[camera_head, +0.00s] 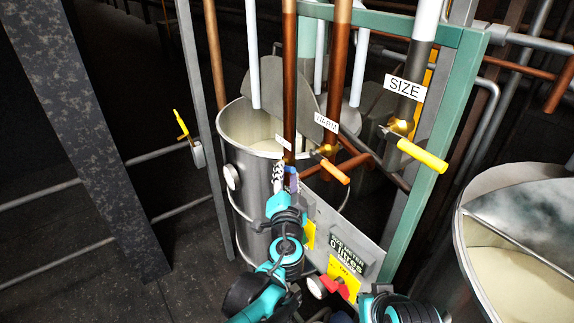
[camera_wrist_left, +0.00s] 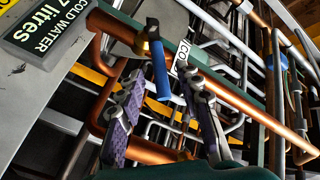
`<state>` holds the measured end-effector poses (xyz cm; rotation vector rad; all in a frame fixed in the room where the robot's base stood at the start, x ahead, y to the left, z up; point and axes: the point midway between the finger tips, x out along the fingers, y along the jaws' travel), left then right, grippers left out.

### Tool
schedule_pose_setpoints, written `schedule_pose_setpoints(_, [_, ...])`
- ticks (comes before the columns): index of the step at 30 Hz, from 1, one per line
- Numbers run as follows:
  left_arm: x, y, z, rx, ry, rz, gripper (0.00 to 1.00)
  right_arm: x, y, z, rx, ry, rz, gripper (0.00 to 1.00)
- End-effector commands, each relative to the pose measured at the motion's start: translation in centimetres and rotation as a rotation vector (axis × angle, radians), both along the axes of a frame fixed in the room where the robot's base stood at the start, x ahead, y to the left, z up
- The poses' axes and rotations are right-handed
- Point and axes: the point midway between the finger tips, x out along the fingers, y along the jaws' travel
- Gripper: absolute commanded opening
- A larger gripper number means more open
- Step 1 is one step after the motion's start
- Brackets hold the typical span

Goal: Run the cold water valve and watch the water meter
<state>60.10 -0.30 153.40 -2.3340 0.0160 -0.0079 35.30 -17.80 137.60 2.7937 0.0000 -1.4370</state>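The blue cold water valve lever (camera_wrist_left: 160,75) shows in the left wrist view, hanging from a brass valve body beside a partly hidden white label reading "CO". My left gripper (camera_wrist_left: 164,82) is open, with its two purple-padded fingers on either side of the lever; I cannot tell whether either touches it. In the head view the left gripper (camera_head: 286,175) is up at the copper pipe, hiding most of the valve. The cold water meter (camera_wrist_left: 48,28) shows partly in the left wrist view, its visible digits reading 7 litres. My right gripper is not in view.
An orange-handled warm valve (camera_head: 333,172) and a yellow-handled size valve (camera_head: 420,155) stand to the right. The size meter (camera_head: 350,252) reads 0 litres. A red knob (camera_head: 335,285) sits low on the panel. Steel tanks stand behind (camera_head: 245,170) and at right (camera_head: 465,250).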

Motion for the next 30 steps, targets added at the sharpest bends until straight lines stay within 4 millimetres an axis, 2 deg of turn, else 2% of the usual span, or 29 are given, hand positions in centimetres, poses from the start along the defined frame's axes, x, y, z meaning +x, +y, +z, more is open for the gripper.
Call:
schedule_pose_setpoints(3, [1.8, 0.0, 0.1, 0.000, 0.000, 0.001, 0.35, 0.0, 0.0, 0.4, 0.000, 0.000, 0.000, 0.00])
schedule_pose_setpoints(6, [2.6, 0.1, 0.1, 0.000, 0.001, 0.002, 0.35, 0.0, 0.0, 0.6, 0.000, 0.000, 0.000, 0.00])
schedule_pose_setpoints(16, [3.1, 0.0, 0.0, 0.000, 0.001, 0.001, 0.35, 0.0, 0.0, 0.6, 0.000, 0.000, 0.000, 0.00])
schedule_pose_setpoints(17, [3.1, 0.0, 0.0, 0.000, 0.001, 0.001, 0.30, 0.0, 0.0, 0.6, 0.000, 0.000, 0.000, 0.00])
schedule_pose_setpoints(20, [3.1, 0.0, 0.0, 0.000, 0.001, 0.001, 0.03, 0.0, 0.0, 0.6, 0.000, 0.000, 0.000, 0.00])
schedule_pose_setpoints(21, [3.1, 0.0, 0.0, 0.000, 0.001, 0.001, 0.00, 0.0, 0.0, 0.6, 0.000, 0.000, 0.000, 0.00])
schedule_pose_setpoints(27, [3.1, -0.1, -0.1, 0.002, -0.001, 0.001, 0.00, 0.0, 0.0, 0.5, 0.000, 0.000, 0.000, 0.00])
schedule_pose_setpoints(30, [3.2, -1.2, -0.6, 0.017, -0.016, -0.003, 0.00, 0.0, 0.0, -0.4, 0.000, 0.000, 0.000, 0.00])
